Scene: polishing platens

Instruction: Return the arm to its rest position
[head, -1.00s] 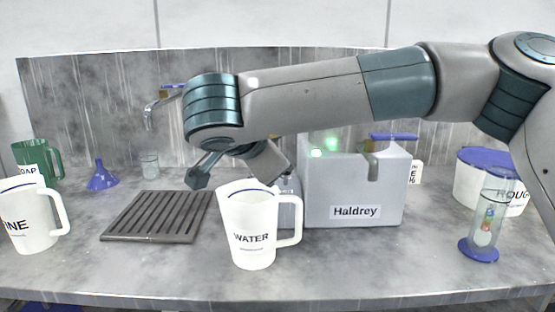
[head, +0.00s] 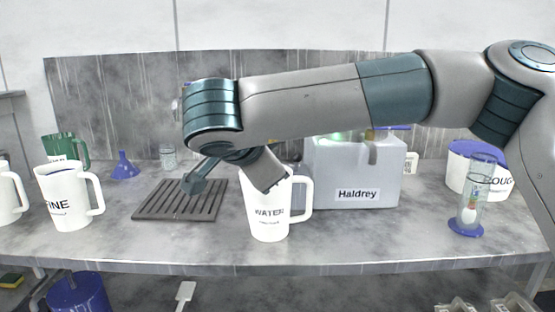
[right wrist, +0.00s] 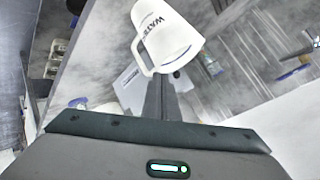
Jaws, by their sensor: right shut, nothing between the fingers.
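My right arm reaches across the head view from the right. Its gripper (head: 195,184) hangs at the left end, in front of the drain rack in the picture, shut with nothing in it. The fingers also show in the right wrist view (right wrist: 157,92), dark and together, pointing towards the white WATER mug. In the head view the WATER mug (head: 268,222) stands upright on the bench, and a grey part of my wrist covers some of its rim. The mug also shows in the right wrist view (right wrist: 168,38). I cannot tell the gap between them. My left gripper is out of view.
The slatted drain rack (head: 150,212) lies left of the WATER mug. A FINE mug (head: 70,190) and a green jug (head: 60,147) stand further left. The grey Haldrey box (head: 350,180) is behind right. A cylinder (head: 470,205) and ROUGH tub (head: 460,175) stand right.

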